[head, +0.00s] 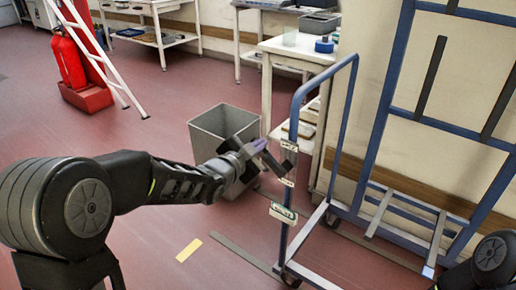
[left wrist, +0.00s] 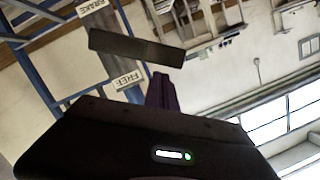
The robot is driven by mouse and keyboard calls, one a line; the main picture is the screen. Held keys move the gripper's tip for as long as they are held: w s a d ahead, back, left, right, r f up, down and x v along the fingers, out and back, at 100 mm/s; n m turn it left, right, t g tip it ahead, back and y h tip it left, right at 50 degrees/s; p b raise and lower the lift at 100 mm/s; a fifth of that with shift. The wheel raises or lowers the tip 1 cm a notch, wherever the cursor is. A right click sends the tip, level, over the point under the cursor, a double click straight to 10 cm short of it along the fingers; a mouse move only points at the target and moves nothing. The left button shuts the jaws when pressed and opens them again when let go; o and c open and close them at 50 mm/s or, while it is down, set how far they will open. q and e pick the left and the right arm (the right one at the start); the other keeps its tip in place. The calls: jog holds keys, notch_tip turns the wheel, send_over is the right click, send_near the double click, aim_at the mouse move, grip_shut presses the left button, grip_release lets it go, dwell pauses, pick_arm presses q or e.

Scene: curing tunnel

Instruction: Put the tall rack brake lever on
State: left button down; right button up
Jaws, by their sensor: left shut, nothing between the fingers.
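The tall rack (head: 368,150) is a blue wheeled frame at the right of the head view. Its near post carries a plate with small labels and a dark brake lever (head: 272,162). In the left wrist view the lever (left wrist: 137,48) is a black bar lying crosswise between the BRAKE label (left wrist: 93,8) and the FREE label (left wrist: 129,79). My left gripper (head: 260,145) is shut and empty, close to the lever. Its purplish fingertips (left wrist: 162,90) appear just below the bar in the wrist view; I cannot tell whether they touch it. My right gripper is out of view.
A grey bin (head: 214,124) stands behind my left gripper. A white table (head: 287,48) is behind the rack. A red fire extinguisher (head: 68,62) and a white ladder (head: 103,60) stand at the back left. The red floor between is mostly open.

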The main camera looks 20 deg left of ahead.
pick_arm(q)
jog(key=shift+w+a+f, duration=0.1)
jog(key=shift+a+f, duration=0.05)
jog(key=shift+f, duration=0.1)
jog(key=shift+a, duration=0.1)
dwell(0.3)
